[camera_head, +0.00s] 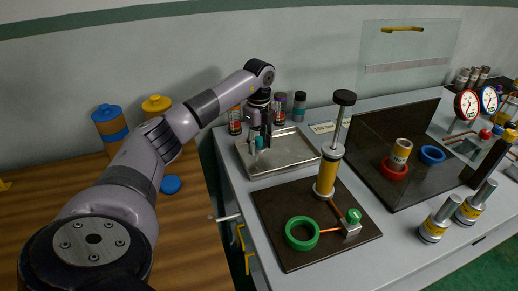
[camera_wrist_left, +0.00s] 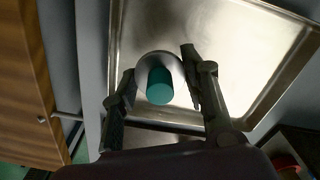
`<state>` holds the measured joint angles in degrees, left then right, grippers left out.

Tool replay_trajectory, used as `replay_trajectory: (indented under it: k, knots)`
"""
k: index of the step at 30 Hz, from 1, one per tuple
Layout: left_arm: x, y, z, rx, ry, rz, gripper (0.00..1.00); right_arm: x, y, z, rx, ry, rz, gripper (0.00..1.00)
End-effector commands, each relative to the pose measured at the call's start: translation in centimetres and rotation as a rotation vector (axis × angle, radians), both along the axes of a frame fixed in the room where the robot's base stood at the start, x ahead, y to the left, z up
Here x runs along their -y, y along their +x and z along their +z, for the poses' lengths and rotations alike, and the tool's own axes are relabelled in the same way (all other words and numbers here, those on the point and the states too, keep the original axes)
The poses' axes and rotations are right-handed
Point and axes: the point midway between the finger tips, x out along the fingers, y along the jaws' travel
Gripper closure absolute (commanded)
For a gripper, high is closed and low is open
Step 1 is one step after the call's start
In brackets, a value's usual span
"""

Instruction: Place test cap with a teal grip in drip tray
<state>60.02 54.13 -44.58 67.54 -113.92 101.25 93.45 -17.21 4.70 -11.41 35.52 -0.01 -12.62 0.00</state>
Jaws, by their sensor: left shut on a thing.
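The test cap with a teal grip (camera_wrist_left: 160,91) is between the two fingers of my left gripper (camera_wrist_left: 157,84) in the left wrist view. A grey rounded body shows around the teal end. My left gripper (camera_head: 260,138) is shut on the cap and points down over the left part of the metal drip tray (camera_head: 296,158). The tray is shallow and rectangular, and its floor (camera_wrist_left: 225,50) also shows in the wrist view. I cannot tell whether the cap touches the tray floor. My right gripper is in neither view.
Several small bottles (camera_head: 299,106) stand behind the tray. A dark mat with a yellow hand pump (camera_head: 327,173) and a green ring (camera_head: 302,233) lies in front of it. A second dark board holds red and blue rings. Blue- and yellow-capped containers stand on the wooden table (camera_head: 185,222).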

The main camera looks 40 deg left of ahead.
Motion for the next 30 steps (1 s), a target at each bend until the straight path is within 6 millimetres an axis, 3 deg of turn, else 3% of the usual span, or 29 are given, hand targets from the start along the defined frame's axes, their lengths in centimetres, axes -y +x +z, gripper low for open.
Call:
replay_trajectory:
  k: [5, 15, 16, 25, 30]
  knots:
    - [0.0, 0.0, -2.5, -0.001, 0.0, 0.0, 0.9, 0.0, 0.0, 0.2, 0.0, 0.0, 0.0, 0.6]
    - [0.0, 0.0, -2.9, 0.0, 0.0, 0.0, 0.9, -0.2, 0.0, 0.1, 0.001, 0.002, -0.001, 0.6]
    - [0.0, 0.0, -2.9, 0.0, 0.0, 0.0, 0.58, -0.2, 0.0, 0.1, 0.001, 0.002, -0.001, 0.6]
    - [0.0, 0.0, -2.8, 0.0, 0.0, 0.0, 0.39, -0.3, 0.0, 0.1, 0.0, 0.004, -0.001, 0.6]
    - [0.0, 0.0, -2.8, 0.0, 0.0, 0.0, 0.39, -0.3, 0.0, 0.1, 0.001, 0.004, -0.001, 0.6]
